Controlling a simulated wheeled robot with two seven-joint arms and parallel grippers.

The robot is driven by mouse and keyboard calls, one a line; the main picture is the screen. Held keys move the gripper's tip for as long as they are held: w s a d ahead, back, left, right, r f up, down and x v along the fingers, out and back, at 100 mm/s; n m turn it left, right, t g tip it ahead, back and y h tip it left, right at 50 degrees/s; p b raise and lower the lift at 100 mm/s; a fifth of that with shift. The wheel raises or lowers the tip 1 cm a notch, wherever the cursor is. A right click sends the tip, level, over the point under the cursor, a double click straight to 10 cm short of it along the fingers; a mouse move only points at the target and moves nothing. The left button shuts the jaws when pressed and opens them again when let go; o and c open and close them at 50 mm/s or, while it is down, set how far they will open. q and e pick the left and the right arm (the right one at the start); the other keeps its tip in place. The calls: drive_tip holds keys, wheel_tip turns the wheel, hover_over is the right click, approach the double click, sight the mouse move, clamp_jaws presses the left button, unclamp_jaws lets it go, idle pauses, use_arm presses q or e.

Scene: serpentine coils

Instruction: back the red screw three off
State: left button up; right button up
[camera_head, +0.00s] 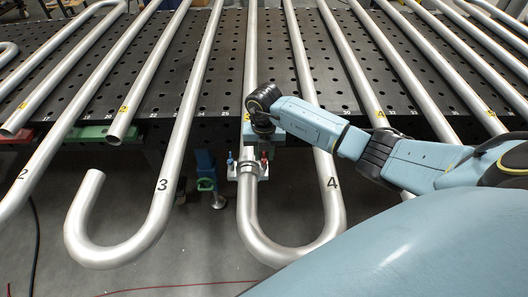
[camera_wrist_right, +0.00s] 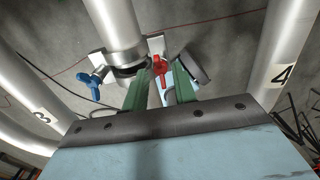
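The red screw (camera_head: 264,160) sits on the right side of a metal clamp (camera_head: 246,174) around the pipe left of the label 4. A blue screw (camera_head: 230,160) is on the clamp's left side. My right gripper (camera_head: 266,144) reaches in from the right, just above the red screw; its fingers are hard to make out there. In the right wrist view, the green fingers (camera_wrist_right: 161,82) stand apart, one on each side of the red screw (camera_wrist_right: 159,68), with some gap showing. The blue screw (camera_wrist_right: 94,82) is left of them. My left gripper is not in view.
Silvery bent pipes lie across a perforated black table (camera_head: 180,75) and overhang its front edge. The U-bend marked 3 (camera_head: 120,250) is left, and the U-bend marked 4 (camera_head: 290,250) is under my right arm. A blue fitting (camera_head: 205,163) with green parts hangs below the edge.

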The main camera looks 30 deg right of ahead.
clamp_jaws()
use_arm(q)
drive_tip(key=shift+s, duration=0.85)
